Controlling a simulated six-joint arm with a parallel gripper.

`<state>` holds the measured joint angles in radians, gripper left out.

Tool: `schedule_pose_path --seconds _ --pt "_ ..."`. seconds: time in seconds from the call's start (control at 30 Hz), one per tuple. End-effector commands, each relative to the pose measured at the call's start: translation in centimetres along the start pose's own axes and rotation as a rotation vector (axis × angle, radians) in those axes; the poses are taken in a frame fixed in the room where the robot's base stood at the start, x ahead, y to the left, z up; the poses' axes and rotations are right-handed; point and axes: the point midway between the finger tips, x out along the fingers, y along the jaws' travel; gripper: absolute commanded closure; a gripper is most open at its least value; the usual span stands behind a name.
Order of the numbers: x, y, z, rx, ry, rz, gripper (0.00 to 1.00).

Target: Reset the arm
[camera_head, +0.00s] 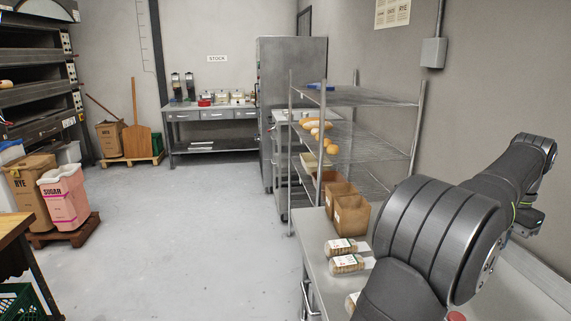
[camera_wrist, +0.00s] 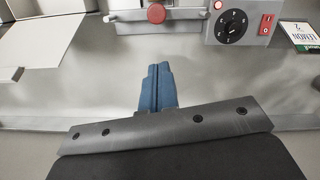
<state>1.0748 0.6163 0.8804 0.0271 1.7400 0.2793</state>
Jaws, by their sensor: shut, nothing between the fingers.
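My gripper (camera_wrist: 158,70) shows in the wrist view as two blue fingers pressed together, shut with nothing between them. It is over a grey metal surface, in front of a machine with a red button (camera_wrist: 157,13) and a black dial (camera_wrist: 232,25). I cannot tell whether the fingertips touch anything. In the head view my dark arm fills the lower right, bent over the steel bench (camera_head: 316,258); I cannot make out the fingers there.
Packs of bread (camera_head: 346,264) and brown paper bags (camera_head: 351,215) stand on the bench left of my arm. A wire rack (camera_head: 372,97) with loaves stands behind. In the wrist view a white box (camera_wrist: 45,48) is left and a lemon packet (camera_wrist: 300,37) right. The floor (camera_head: 190,230) is clear.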

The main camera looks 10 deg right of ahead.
Motion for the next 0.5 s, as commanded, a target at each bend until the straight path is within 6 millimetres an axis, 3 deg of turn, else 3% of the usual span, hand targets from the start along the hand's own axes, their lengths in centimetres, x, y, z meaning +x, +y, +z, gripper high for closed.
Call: schedule_pose_path --seconds 0.5 --pt "10.5 0.0 0.1 0.0 -0.004 0.001 1.0"
